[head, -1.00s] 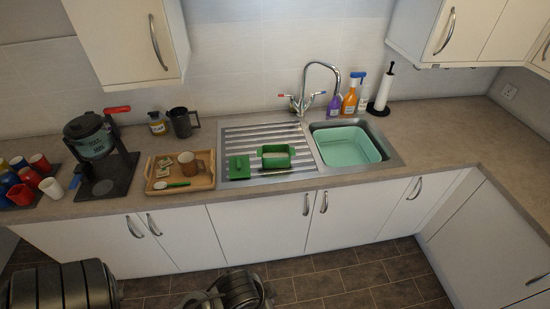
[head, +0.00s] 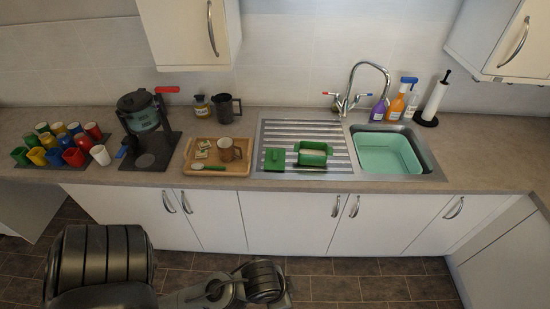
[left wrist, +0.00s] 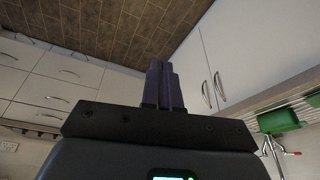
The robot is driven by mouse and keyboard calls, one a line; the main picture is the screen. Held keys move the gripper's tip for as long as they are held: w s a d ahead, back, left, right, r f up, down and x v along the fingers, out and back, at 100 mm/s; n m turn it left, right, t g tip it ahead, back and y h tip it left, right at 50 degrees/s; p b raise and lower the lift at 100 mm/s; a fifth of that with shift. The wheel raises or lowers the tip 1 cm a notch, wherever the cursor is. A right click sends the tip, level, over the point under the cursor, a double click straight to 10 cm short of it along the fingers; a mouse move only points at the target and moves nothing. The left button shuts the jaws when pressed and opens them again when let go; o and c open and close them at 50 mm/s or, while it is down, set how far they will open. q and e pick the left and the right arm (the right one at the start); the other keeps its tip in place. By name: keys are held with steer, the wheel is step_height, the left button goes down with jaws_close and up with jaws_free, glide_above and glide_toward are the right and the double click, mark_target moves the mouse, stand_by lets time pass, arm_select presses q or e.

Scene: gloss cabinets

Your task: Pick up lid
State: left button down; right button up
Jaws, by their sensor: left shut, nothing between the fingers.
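A green lid (head: 274,160) lies flat on the ribbed drainer of the sink. Just right of it stands a green dish (head: 313,154) with a pale inside. In the left wrist view a green object (left wrist: 278,119) shows at the drainer's edge; I cannot tell whether it is the lid or the dish. My left gripper (left wrist: 162,68) is shut and empty, with cabinet fronts and the floor behind it. It is away from the lid. My left gripper's fingers cannot be made out in the head view, and my right gripper is not in view.
A wooden tray (head: 215,175) with a brown mug (head: 230,149) is left of the drainer. A coffee machine (head: 142,125) and several coloured cups (head: 61,145) stand further left. Right are the sink with a mint basin (head: 384,151), tap (head: 350,88) and bottles (head: 396,106).

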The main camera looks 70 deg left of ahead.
arm_select(q)
steer(key=c, duration=1.8)
jaws_free()
steer(key=o, duration=0.9)
